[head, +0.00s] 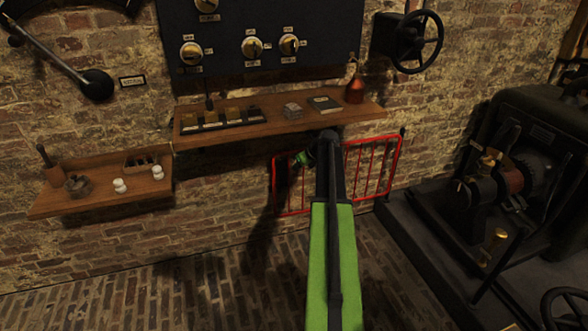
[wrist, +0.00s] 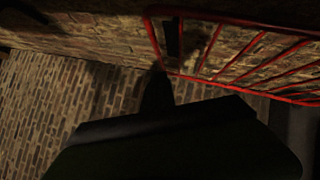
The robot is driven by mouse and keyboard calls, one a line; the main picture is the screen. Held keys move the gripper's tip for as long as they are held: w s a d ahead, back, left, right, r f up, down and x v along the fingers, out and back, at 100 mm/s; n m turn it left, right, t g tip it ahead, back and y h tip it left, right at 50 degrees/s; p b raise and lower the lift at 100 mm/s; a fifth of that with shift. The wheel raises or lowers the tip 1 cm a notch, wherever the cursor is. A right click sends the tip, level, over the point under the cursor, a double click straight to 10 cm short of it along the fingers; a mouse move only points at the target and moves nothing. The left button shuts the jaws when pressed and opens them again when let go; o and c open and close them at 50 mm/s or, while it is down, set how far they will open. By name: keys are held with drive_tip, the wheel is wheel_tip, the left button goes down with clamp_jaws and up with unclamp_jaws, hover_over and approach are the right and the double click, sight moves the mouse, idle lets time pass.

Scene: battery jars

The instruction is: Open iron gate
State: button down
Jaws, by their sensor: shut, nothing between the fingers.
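The iron gate is a low red barred frame (head: 375,139) against the brick wall, below the long wooden shelf in the head view. My arm crosses in front of its middle and hides part of it. In the wrist view the gate's red bars (wrist: 212,45) run across the upper right, seen at a tilt. My gripper (head: 299,158) is shut and empty in front of the gate's left part in the head view. In the wrist view the gripper (wrist: 157,82) is a dark shape near the gate's left end. I cannot tell whether it touches the gate.
The long shelf (head: 365,112) with several small items overhangs the gate. A lower shelf (head: 100,200) is at left. A dark machine (head: 535,150) on a plinth stands at right. A handwheel (head: 417,42) is on the wall. The brick floor (head: 180,295) at left is clear.

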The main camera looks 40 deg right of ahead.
drive_tip(key=s+r+p, duration=0.2)
drive_tip(key=s, duration=1.2)
drive_tip(key=shift+a+r, duration=0.15)
drive_tip(key=shift+a, duration=0.3)
